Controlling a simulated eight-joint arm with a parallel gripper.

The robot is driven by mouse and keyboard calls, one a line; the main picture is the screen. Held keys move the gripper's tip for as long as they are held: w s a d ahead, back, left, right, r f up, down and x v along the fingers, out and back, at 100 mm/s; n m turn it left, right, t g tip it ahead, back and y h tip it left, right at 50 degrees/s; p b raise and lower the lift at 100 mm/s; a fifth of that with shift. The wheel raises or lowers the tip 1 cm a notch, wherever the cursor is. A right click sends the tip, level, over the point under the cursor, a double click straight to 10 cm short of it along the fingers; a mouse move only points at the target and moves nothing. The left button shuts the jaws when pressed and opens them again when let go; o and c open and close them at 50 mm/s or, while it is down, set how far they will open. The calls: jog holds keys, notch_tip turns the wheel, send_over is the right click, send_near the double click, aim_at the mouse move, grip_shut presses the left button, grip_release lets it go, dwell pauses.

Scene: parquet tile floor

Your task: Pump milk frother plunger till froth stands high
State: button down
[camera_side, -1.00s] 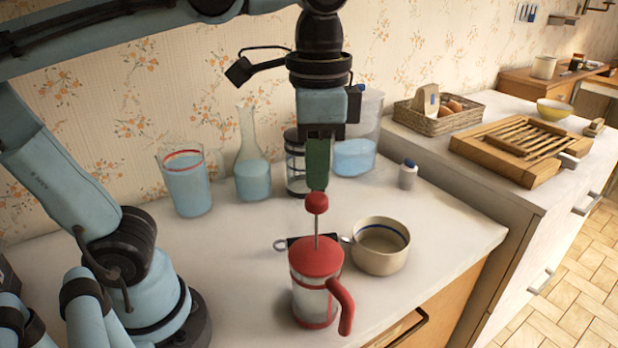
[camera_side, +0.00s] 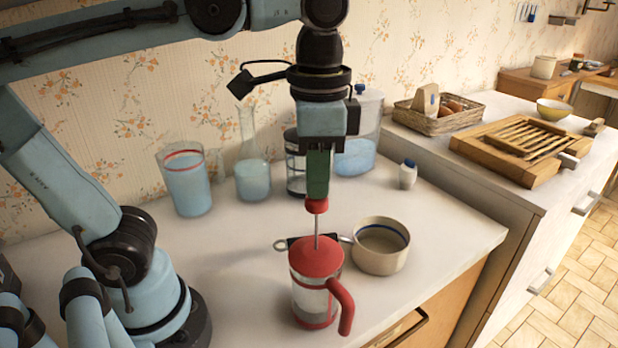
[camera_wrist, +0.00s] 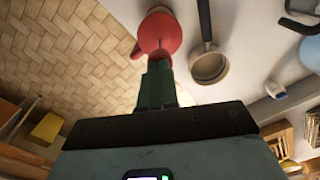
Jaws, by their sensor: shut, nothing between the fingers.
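The red milk frother (camera_side: 316,280) stands upright on the white counter, with a red lid, a clear body and a red handle at the right. Its thin plunger rod stands well up out of the lid, topped by a red knob (camera_side: 317,206). My gripper (camera_side: 318,195) is shut with nothing between its green fingers. The fingertips are right over the knob and look to be touching its top. In the wrist view the fingers (camera_wrist: 157,62) point at the red frother (camera_wrist: 160,35). The level of any froth inside is too unclear to tell.
Behind are a pitcher (camera_side: 188,180), a glass flask (camera_side: 251,170) and a small white bottle (camera_side: 407,174). The counter's front edge is near the frother.

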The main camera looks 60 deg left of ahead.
aim_at(316, 216)
jog(key=shift+f, duration=3.25)
jog(key=shift+r, duration=4)
jog(key=shift+f, duration=0.15)
jog(key=shift+f, duration=3.9)
jog(key=shift+r, duration=4.05)
jog(key=shift+f, duration=0.1)
jog(key=shift+f, duration=4)
jog(key=shift+r, duration=4.1)
